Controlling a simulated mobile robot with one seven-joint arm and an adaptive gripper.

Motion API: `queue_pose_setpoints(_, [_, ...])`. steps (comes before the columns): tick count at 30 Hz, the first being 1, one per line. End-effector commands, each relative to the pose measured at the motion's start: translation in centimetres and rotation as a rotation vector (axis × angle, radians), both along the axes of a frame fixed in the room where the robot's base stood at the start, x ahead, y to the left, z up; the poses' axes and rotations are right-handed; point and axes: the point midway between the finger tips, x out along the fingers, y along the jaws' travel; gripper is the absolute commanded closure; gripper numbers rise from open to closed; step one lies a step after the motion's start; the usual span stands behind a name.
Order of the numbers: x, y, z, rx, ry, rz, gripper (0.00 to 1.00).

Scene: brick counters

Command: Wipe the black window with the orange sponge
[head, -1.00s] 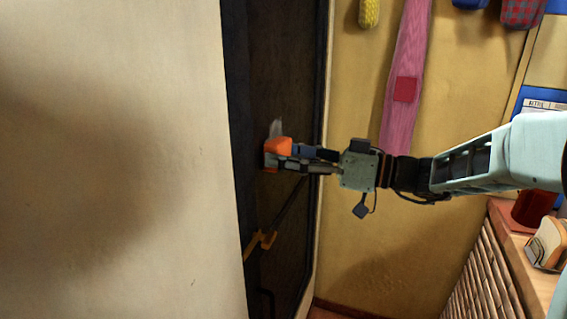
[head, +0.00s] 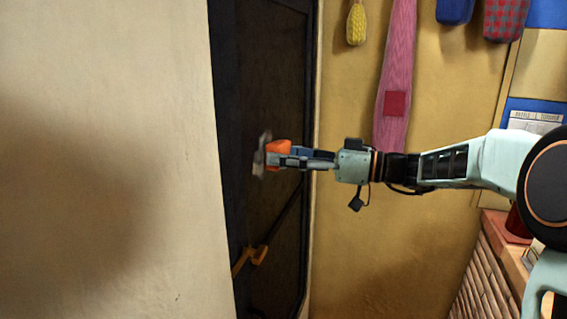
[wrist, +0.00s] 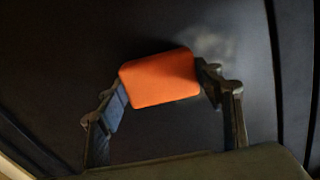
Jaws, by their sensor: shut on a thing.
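The orange sponge (head: 278,147) is held between the fingertips of my gripper (head: 284,158). In the wrist view the sponge (wrist: 160,78) sits between the two fingers of my gripper (wrist: 165,88), which are shut on it. The black window (head: 285,85) is a dark, tall pane in a black frame at the centre left. The sponge is at the pane's middle height; I cannot tell if it touches. A pale grey smudge (head: 261,156) shows on the pane just left of the sponge. In the wrist view the smudge (wrist: 216,46) is above and right of the sponge.
A yellow handle (head: 250,258) sits low on the window. A pale wall (head: 100,120) fills the left. A pink hanging cloth (head: 396,80) and a yellow corn-like item (head: 356,24) hang on the yellow wall (head: 440,90). A brick counter (head: 485,265) stands at lower right.

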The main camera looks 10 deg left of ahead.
Motion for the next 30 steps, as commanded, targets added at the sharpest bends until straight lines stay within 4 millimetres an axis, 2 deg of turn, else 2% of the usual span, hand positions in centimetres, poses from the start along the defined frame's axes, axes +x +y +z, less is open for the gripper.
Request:
queue_pose_setpoints(5, [0.6,0.1,0.0,0.000,0.000,0.001,0.59])
queue_pose_setpoints(15, [0.5,-0.1,-0.1,0.000,-0.001,0.001,0.59])
queue_pose_setpoints(30, [-2.8,0.3,-0.2,0.000,-0.001,0.002,0.59])
